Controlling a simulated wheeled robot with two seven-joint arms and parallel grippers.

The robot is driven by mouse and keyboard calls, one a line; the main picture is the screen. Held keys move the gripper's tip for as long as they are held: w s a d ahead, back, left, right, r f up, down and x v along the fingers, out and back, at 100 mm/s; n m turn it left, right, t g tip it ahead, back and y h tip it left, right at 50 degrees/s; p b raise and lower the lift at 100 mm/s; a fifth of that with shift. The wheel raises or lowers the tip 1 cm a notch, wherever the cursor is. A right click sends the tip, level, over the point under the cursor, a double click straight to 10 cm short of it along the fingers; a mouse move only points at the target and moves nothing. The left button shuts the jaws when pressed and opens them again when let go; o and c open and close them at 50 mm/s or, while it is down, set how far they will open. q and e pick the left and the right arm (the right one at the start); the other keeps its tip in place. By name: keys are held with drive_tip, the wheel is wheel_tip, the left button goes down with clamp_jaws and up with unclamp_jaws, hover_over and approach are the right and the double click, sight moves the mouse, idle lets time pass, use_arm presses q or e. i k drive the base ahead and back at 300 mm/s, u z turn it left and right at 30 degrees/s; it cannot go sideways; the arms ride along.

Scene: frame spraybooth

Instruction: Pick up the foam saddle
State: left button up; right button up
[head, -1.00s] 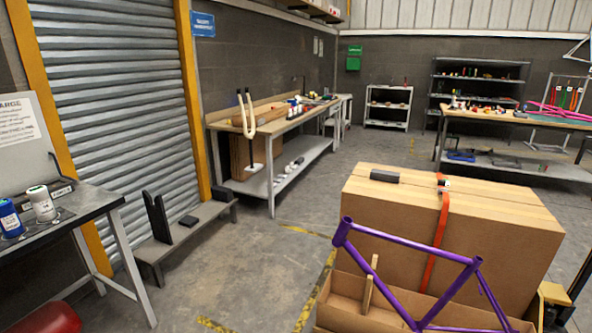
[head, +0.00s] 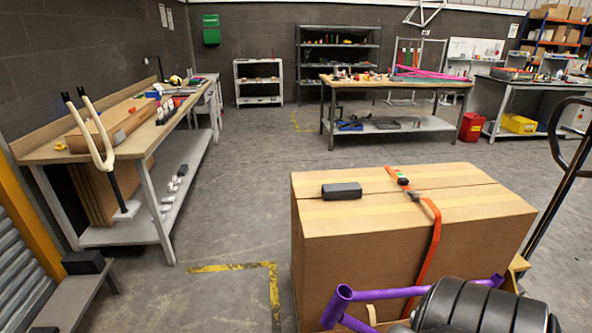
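A small dark grey block (head: 342,190), which may be the foam saddle, lies flat on the top of a large cardboard box (head: 340,250), near its left back part. Another dark block (head: 84,262) sits on the low grey bench at the lower left; I cannot tell for sure which one is the foam saddle. Neither of my grippers shows. A black ribbed rounded part at the bottom right looks like my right arm, and it hides part of the purple frame.
An orange strap (head: 432,235) with a buckle crosses the box. A purple bicycle frame (head: 340,305) is in front of it. A black handle (head: 560,185) rises at the right. A workbench (head: 150,138) stands at left. The floor between box and workbench is clear.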

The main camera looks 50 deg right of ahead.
sight(353, 190)
drive_tip(key=i, duration=2.75)
drive_tip(key=z, duration=4.1)
drive_tip(key=i, duration=1)
drive_tip(key=u, duration=0.05)
